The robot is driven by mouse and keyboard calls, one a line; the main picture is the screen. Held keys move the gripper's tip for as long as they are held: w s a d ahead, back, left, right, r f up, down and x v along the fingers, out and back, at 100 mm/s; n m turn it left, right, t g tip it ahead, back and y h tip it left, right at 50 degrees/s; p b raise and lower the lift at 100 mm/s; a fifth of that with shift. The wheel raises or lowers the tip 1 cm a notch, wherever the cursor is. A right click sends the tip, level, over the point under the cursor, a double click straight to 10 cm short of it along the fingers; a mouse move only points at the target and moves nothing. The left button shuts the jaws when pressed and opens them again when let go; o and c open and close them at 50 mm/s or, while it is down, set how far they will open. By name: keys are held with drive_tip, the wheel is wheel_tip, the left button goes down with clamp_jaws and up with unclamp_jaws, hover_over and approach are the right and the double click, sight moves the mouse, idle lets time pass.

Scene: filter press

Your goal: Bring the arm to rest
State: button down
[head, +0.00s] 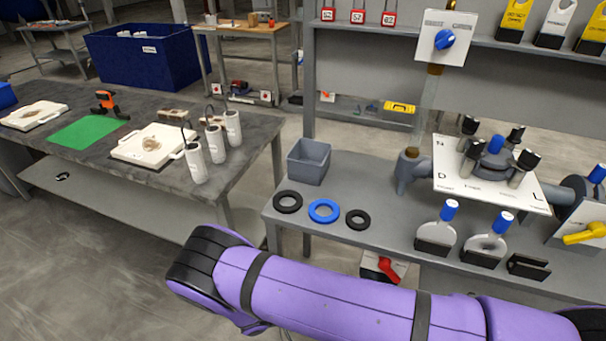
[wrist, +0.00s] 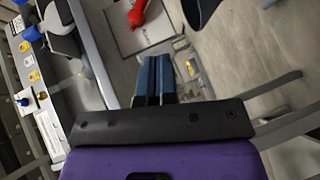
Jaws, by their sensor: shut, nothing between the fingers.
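My arm (head: 330,295), purple with black bands, lies across the bottom of the head view, in front of the grey bench. My gripper is outside the head view. In the wrist view my gripper (wrist: 154,62) shows with its two blue-grey fingers side by side, shut and empty. It points past the bench edge towards the floor. A red handle on a white plate (wrist: 140,35) shows beyond the fingertips, apart from them.
The grey bench (head: 335,180) holds a grey bin (head: 309,160), black and blue rings (head: 323,210), and a white valve plate (head: 490,185). A red handle (head: 388,268) sits below its edge. A table (head: 250,150) with white cylinders stands left. Floor at lower left is clear.

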drive_tip(key=w+r+m+g+y, duration=0.1)
drive_tip(key=w+r+g+y, duration=0.2)
drive_tip(key=r, duration=0.8)
drive_tip(key=w+r+m+g+y, duration=0.1)
drive_tip(key=w+r+g, duration=0.35)
drive_tip(key=r, duration=0.75)
drive_tip(key=w+d+r+y, duration=0.1)
drive_tip(key=d+r+y, duration=0.15)
drive_tip(key=r, duration=0.45)
drive_tip(key=w+d+r+m+y, duration=0.1)
drive_tip(key=d+r, duration=0.3)
drive_tip(key=r, duration=0.3)
drive_tip(key=w+d+r+y, duration=0.1)
drive_tip(key=d+r, duration=0.2)
drive_tip(key=r, duration=0.4)
drive_tip(key=s+d+r+t+y, duration=0.1)
drive_tip(key=s+d+r+y, duration=0.1)
drive_tip(key=s+d+r, duration=0.35)
drive_tip(key=s+d+r+t+y, duration=0.25)
drive_tip(key=d+r, duration=0.35)
drive_tip(key=r, duration=0.4)
drive_tip(key=s+d+r+t, duration=0.2)
drive_tip(key=s+d+r, duration=0.1)
drive_tip(key=s, duration=0.4)
drive_tip(key=s+d+r+t+y, duration=0.1)
drive_tip(key=s+d+r+t, duration=0.1)
drive_tip(key=s, duration=0.6)
drive_tip(key=shift+s+d+r+n, duration=0.15)
drive_tip(key=shift+d+r+n, duration=0.15)
drive_tip(key=shift+d+r, duration=0.5)
